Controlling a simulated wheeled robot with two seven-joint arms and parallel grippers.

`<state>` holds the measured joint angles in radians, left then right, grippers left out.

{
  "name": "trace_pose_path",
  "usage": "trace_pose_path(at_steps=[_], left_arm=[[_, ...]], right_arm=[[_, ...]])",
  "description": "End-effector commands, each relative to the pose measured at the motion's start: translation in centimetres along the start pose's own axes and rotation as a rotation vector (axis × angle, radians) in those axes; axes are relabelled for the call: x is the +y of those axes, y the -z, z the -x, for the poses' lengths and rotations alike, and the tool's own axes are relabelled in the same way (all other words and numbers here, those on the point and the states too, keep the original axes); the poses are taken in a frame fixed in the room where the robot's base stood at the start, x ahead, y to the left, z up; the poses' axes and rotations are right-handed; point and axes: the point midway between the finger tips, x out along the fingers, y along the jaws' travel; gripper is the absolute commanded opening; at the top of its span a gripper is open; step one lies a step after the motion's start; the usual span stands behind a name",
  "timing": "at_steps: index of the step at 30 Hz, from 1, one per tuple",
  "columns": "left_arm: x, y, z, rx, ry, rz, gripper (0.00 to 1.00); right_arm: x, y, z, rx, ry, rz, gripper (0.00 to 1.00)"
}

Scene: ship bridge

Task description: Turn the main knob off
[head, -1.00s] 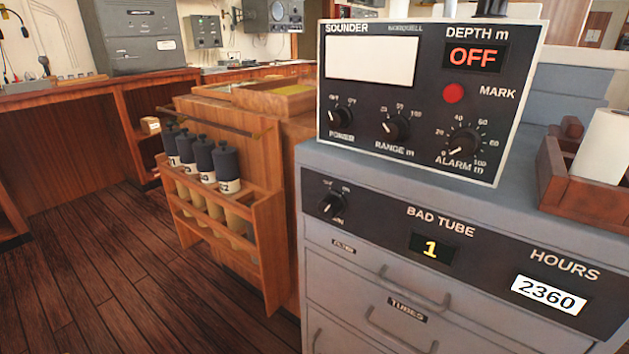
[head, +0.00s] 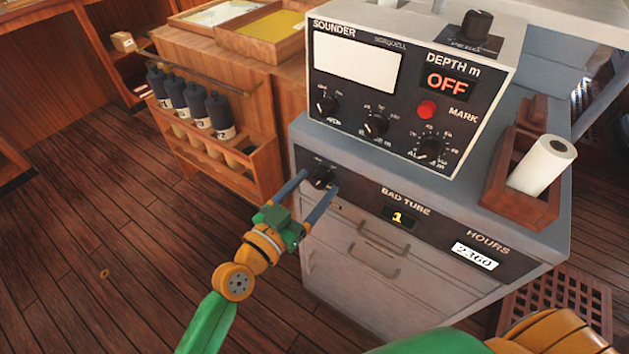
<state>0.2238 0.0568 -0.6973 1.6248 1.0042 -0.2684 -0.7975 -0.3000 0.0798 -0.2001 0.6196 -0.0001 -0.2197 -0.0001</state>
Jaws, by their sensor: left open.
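A black knob (head: 319,179) sits at the left end of the cabinet's dark front panel, left of the BAD TUBE label. It seems to be the main knob, but its small labels are unreadable. My left gripper (head: 320,181) is open, with one blue finger on each side of this knob. I cannot tell whether the fingers touch it. The sounder (head: 393,157) stands on the cabinet, its depth display (head: 447,81) reading OFF. Its POWER knob (head: 325,105), RANGE knob (head: 375,125) and ALARM knob (head: 429,150) are untouched. My right gripper is out of view.
The grey cabinet (head: 345,255) has drawers with protruding handles below the panel. A wooden box (head: 510,200) with a paper roll (head: 542,165) stands on its right side. A wooden rack with dark-capped bottles (head: 217,113) is to the left.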

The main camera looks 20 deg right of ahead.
Motion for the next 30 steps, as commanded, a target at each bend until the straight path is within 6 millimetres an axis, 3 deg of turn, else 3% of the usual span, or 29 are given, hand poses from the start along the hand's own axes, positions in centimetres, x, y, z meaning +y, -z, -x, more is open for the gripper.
trace_pose_path(at_steps=[9, 15, 18, 30], left_arm=[[0.02, -0.05, -0.85, -0.002, 0.0, 0.001, 0.74], [0.01, -0.05, -0.83, -0.002, 0.0, 0.001, 0.2], [0.0, -0.06, -0.83, -0.002, 0.0, 0.001, 0.0], [0.03, -0.06, -0.82, -0.001, 0.0, 0.086, 0.0]], right_arm=[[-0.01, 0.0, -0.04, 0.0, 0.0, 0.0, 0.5], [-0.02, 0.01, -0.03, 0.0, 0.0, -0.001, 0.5], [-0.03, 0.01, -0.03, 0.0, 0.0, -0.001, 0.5], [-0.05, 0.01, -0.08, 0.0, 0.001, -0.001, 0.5]])
